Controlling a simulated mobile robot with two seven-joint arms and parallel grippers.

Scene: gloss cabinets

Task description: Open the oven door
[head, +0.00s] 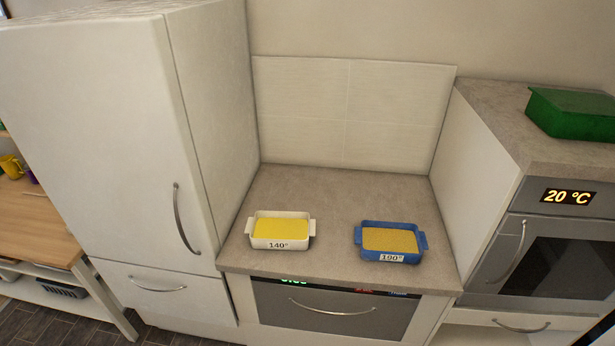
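The oven (553,255) is built into the cabinet at the right edge of the head view, with a dark glass window and a display (567,196) reading 20 °C. Its door looks shut, with a curved upright handle (514,252) on the left side. The oven's right part is cut off by the picture edge. Neither of my grippers is in view.
A white dish (254,230) marked 140° and a blue dish (420,239) marked 190° stand on the middle counter (335,205). Below is a grey-fronted appliance (335,312). A green box (570,115) sits above the oven. A tall cabinet (90,130) stands left.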

